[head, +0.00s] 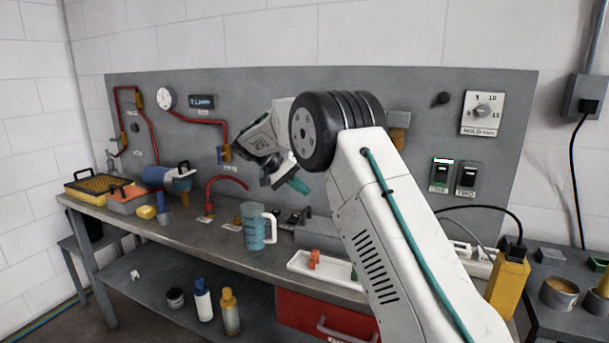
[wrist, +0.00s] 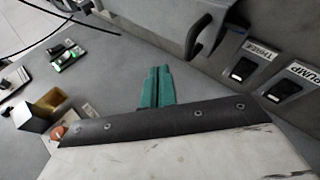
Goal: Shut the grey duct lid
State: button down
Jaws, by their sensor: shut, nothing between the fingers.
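A grey box-like form that looks like the duct (head: 315,236) lies on the bench behind the white tray, partly covered by my arm. In the wrist view a grey body with a protruding lip or handle (wrist: 207,32) is at the top, cut by the frame edge; it may be the duct lid. I cannot tell how far open the lid stands. My gripper (head: 301,187) has teal fingers, pressed together and empty, above the bench and left of the duct.
A blue measuring jug (head: 254,231) stands left of the duct. A white tray (head: 330,271) with orange pieces lies in front. Switches marked THREE (wrist: 243,69) and PUMP (wrist: 284,90) are beside the grey body. Panel switches (wrist: 67,57) and a yellow-sided block (wrist: 50,104) are at left.

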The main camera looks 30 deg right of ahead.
jog(key=shift+w+a+f, duration=0.15)
jog(key=shift+f, duration=0.3)
jog(key=shift+w+a+f, duration=0.1)
jog(key=shift+f, duration=0.35)
jog(key=shift+r, duration=0.1)
jog(key=w+a+r, duration=0.5)
jog(key=a+r, duration=0.2)
jog(key=a, duration=0.2)
notch_tip(320, 180, down, 6)
jog(key=s+a+n+y, duration=0.1)
jog(key=s+n, duration=0.2)
jog(key=n, duration=0.1)
jog(key=s+r+n+t+y, duration=0.1)
jog(key=s+y, duration=0.3)
jog(key=s, duration=2.2)
jog(key=s+r+n+t+y, duration=0.1)
jog(key=s+r+t+y, duration=0.1)
jog(key=s, duration=2.4)
jog(key=shift+s+a+r+t+y, duration=0.25)
jog(key=shift+r+t+y, duration=0.2)
jog(key=shift+y, duration=0.45)
